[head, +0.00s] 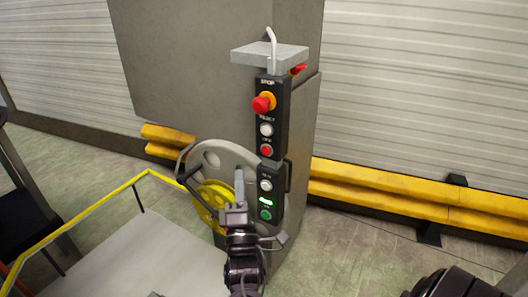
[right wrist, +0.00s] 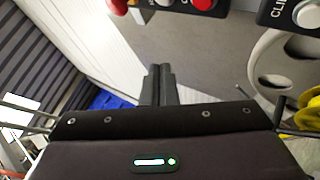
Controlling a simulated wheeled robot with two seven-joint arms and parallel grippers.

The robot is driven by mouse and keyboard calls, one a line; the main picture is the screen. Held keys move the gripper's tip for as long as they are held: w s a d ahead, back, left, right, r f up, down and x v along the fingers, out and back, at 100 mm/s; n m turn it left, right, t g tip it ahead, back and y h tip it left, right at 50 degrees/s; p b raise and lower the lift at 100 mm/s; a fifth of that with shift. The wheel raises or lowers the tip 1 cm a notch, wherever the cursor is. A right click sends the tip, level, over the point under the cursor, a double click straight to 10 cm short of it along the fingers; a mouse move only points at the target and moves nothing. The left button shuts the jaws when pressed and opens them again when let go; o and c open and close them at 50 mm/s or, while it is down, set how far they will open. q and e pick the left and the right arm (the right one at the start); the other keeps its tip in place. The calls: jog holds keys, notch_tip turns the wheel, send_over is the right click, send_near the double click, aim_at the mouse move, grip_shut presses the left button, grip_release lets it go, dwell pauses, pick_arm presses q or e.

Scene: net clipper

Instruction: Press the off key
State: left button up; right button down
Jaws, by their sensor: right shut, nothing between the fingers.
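A black control panel (head: 271,120) stands on the front of a grey cabinet. Below its red STOP mushroom knob (head: 263,104) sit a white button (head: 266,129) and a round red button (head: 266,151), which appears to be the off key; its label is too small to read surely. The red button also shows at the top edge of the right wrist view (right wrist: 203,4), partly cut off. My right gripper (head: 239,172) is shut and empty, pointing up, left of the panel's lower part and below the red button. Its closed fingers show in the right wrist view (right wrist: 158,72). My left gripper is not in view.
A lower panel section holds another white button (head: 265,185), a lit green display (head: 268,202) and a green button (head: 266,215). A yellow wheel (head: 212,200) lies close left of the gripper. A yellow rail (head: 100,213) and yellow barriers (head: 400,190) flank the cabinet.

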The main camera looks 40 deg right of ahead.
aim_at(266, 151)
jog(key=w+d+b, duration=0.1)
jog(key=w+d, duration=0.2)
jog(key=d, duration=0.5)
jog(key=shift+w+a, duration=0.1)
jog(key=shift+w, duration=0.05)
dwell(2.0)
jog(key=shift+w+d, duration=0.15)
jog(key=shift+d, duration=0.25)
jog(key=shift+w+d, duration=0.15)
jog(key=shift+d, duration=0.25)
dwell(0.5)
jog(key=shift+a, duration=0.15)
jog(key=shift+s+a+p, duration=0.35)
jog(key=shift+a+p, duration=0.05)
jog(key=shift+a, duration=0.25)
